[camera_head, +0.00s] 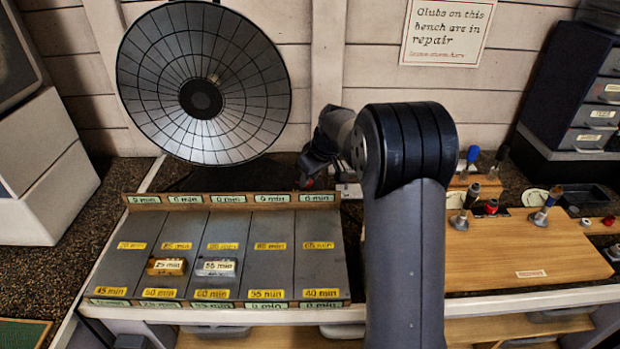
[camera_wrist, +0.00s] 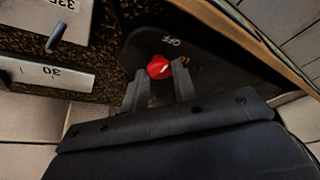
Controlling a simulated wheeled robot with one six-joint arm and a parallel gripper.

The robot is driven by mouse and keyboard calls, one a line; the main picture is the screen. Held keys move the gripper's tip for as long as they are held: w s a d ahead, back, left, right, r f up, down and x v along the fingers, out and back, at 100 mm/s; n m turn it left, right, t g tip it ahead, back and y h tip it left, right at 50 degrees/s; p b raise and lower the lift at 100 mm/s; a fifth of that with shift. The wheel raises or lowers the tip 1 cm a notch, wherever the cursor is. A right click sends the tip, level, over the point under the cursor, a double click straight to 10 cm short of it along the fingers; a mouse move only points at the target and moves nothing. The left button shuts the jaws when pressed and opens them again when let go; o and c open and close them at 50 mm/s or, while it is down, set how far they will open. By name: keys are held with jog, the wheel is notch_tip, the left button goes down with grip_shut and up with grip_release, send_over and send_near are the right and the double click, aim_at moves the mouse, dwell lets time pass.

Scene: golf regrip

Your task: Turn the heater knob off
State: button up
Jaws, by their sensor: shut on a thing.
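The red heater knob (camera_wrist: 159,67) sits on a dark panel (camera_wrist: 150,42) in the wrist view, with a white mark on its face. A white OFF label (camera_wrist: 171,41) is on the panel just beyond it. My gripper (camera_wrist: 161,74) has one fingertip on each side of the knob and is shut on it. In the head view the round dish-shaped heater (camera_head: 235,75) stands against the wall. My gripper (camera_head: 307,181) is low to the right of the dish, mostly hidden by my wrist and arm, with a bit of red beside it.
A grey slotted tray (camera_head: 275,262) with minute labels holds a gold block (camera_head: 166,267) and a silver block (camera_head: 216,267). A wooden board (camera_head: 520,250) with upright tools stands to the right of my arm. A dark drawer cabinet (camera_head: 570,85) is at the back right.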

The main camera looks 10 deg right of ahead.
dwell(0.4)
jog(key=o, duration=1)
jog(key=b+v, duration=0.1)
jog(key=v, duration=0.9)
jog(key=shift+s+d+r, duration=0.1)
jog(key=shift+r, duration=0.3)
jog(key=shift+f, duration=0.1)
jog(key=p+x, duration=0.1)
jog(key=x, duration=0.9)
jog(key=shift+f, duration=0.3)
